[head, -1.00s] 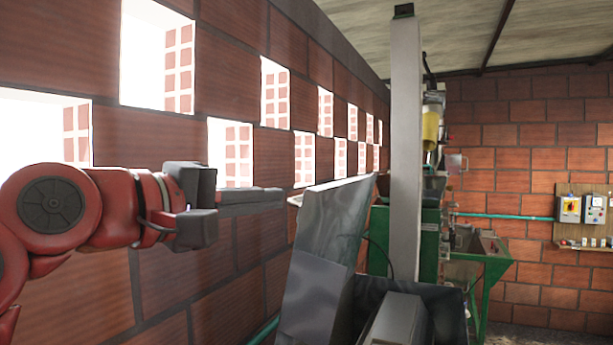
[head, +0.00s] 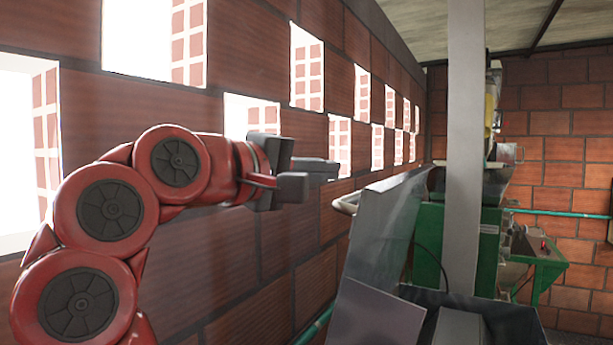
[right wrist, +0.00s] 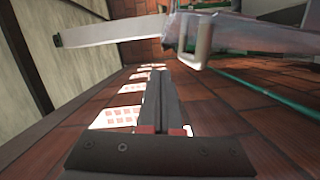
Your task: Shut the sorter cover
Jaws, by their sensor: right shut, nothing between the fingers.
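The sorter cover (head: 385,235) is a grey metal panel standing raised and tilted, right of centre in the head view. A pale curved handle (head: 346,204) sticks out at its left edge. In the right wrist view the cover (right wrist: 270,37) shows at the upper right, with its handle (right wrist: 197,42) near the top middle. My right gripper (head: 328,170) is shut and empty, just left of the cover and slightly above the handle in the head view. Its shut fingers (right wrist: 159,75) also show in the wrist view, pointing just left of the handle. Contact is not visible. My left gripper is out of view.
A grey upright post (head: 465,150) stands right of the cover. Green machinery (head: 490,245) stands behind it. A brick wall (head: 265,265) with window openings runs along the left, close to my right arm. A dark metal housing (head: 500,310) lies below the cover.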

